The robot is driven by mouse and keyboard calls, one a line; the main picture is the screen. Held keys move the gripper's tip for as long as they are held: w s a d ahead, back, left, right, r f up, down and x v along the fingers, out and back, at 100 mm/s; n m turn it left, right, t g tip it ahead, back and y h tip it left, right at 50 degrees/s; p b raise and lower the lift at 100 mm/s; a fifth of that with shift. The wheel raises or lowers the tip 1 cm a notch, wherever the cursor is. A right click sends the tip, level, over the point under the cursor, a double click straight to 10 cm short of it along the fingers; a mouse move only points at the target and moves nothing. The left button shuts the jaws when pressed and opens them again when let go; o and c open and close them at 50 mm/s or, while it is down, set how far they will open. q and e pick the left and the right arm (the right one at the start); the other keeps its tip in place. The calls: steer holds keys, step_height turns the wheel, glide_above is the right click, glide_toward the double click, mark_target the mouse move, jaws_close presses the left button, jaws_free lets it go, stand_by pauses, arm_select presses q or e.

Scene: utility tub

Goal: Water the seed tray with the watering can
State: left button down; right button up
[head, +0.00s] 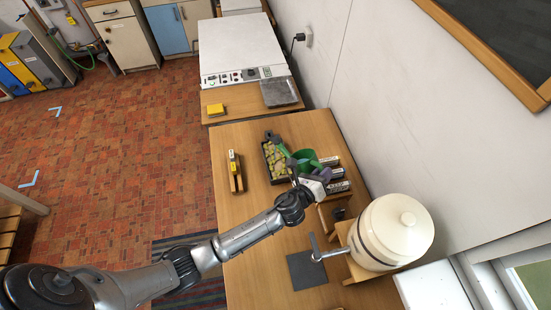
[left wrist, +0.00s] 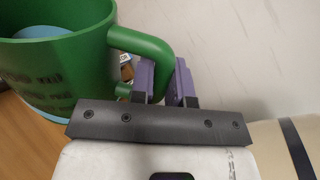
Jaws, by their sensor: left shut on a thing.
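The green watering can (head: 306,157) is at the seed tray's right side in the head view, its spout reaching left over the tray. My left gripper (head: 318,176) is shut on its handle; the purple fingers (left wrist: 168,82) close around the green handle (left wrist: 150,45) in the left wrist view. The can's open top (left wrist: 50,32) shows light blue inside. The dark seed tray (head: 267,164) holds yellow-green contents and is partly hidden by the can. I cannot tell how far the can is tilted or whether water flows. My right gripper is not in view.
A cream crock (head: 395,232) stands on a wooden stand at the right, with a dark mat (head: 306,270) before it. Several dark-and-white items (head: 337,186) lie right of the can. A wooden block (head: 236,172) stands left of the tray. Table space lies toward the front left.

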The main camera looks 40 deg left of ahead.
arm_select(q)
steer(key=shift+d, duration=0.1)
steer(key=s+d+r+m+t+p, duration=0.1)
steer(key=d+r+m+p, duration=0.3)
steer(key=d+r+m, duration=0.2)
steer(key=shift+s+r+p, duration=0.15)
steer(key=shift+s+p, duration=0.15)
steer(key=shift+p, duration=0.05)
stand_by(0.7)
steer(key=shift+a, duration=0.1)
